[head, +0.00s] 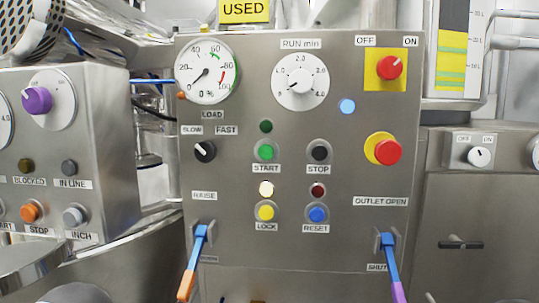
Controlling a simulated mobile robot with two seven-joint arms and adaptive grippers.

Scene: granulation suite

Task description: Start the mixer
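The mixer's steel control panel (230,235) fills the middle of the head view. The green START button (266,152) has a dark green lamp (266,126) above it. The black STOP button (319,152) is to its right. The red OFF/ON switch (389,68) has its mark toward upper right, the ON side. A blue lamp (347,106) looks lit. The red emergency button (387,151) sits on a yellow collar. The SLOW/FAST knob (205,151) appears turned toward SLOW. A pale lamp (266,189) glows above the yellow LOCK button (266,212). Neither gripper shows.
The load gauge (207,72) reads near zero, beside the RUN min dial (299,87). A blue-orange lever (192,263) and a blue-purple outlet lever (391,267) hang downward and stick out. Neighbouring panels stand left (110,130) and right (495,220).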

